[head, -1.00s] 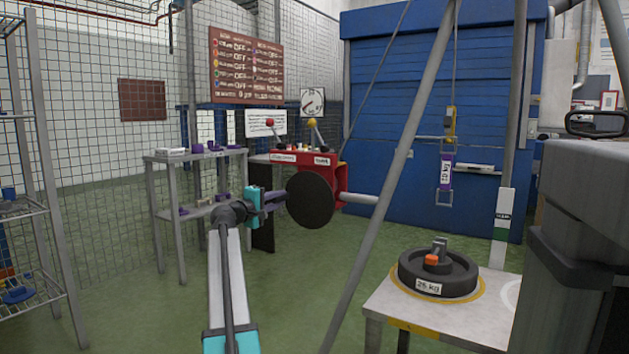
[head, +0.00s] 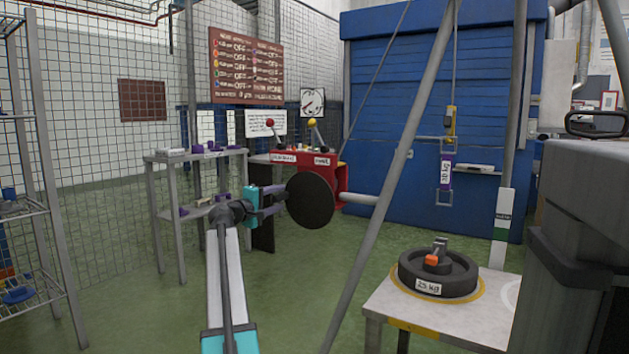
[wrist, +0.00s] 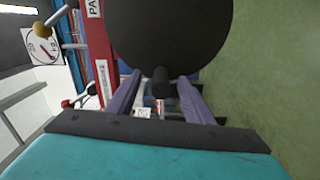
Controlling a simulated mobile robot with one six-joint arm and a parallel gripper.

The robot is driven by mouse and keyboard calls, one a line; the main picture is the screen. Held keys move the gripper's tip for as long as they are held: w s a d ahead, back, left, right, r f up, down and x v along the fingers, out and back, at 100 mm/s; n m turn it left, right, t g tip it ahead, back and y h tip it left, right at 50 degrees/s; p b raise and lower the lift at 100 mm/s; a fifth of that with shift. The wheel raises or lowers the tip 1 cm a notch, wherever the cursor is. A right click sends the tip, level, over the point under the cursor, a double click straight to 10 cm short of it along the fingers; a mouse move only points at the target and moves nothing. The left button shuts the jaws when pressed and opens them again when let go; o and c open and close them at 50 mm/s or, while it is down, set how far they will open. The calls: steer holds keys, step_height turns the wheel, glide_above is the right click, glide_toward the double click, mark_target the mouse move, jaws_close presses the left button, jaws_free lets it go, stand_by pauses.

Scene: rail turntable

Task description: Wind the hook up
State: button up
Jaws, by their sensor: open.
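A yellow hook block (head: 450,122) hangs on a cable in front of the blue shutter, with a purple piece (head: 446,170) and a metal frame below it. A black disc (head: 311,200) sits on the side of the red winch box (head: 341,180). My gripper (head: 284,200) is at the disc's left side, fingers apart. In the wrist view, a dark knob (wrist: 160,82) sticks out from the disc between my two purple fingers, with gaps on both sides. Whether the fingers touch it is not visible.
Red-knobbed (head: 270,123) and yellow-knobbed (head: 312,122) levers stand on the red box. A dark weight (head: 438,273) lies on a white table (head: 395,309) at right. A slanted grey pole (head: 372,220) stands right of the disc. A shelf (head: 168,158) stands left.

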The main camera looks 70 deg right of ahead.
steer(key=shift+v, duration=3.7)
steer(key=shift+n, duration=0.3)
